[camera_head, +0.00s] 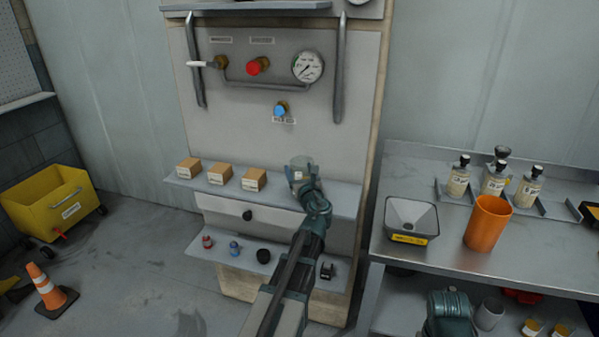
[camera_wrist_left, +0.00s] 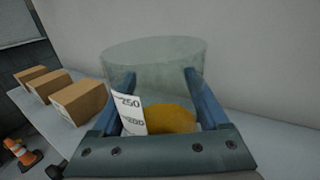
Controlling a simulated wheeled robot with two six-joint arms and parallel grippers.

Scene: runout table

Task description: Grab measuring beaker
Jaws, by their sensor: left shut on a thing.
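The measuring beaker (camera_head: 299,164) is a clear, pale vessel above the right part of the upper shelf of the panel stand. In the left wrist view the beaker (camera_wrist_left: 155,54) has a white label marked 250 and stands between the two blue fingers. My left gripper (camera_head: 302,183) is shut on it. A yellow-orange round patch (camera_wrist_left: 172,119) shows low between the fingers; I cannot tell whether it is inside the beaker. The beaker's base is hidden by the gripper, so contact with the shelf cannot be told.
Several small cardboard boxes (camera_head: 221,176) stand left of the beaker on the upper shelf (camera_head: 270,194). Gauge and valves are on the panel above. Small parts sit on the lower shelf (camera_head: 290,277). At right, a metal table (camera_head: 458,262) holds a grey hopper, an orange cup (camera_head: 487,224) and bottles.

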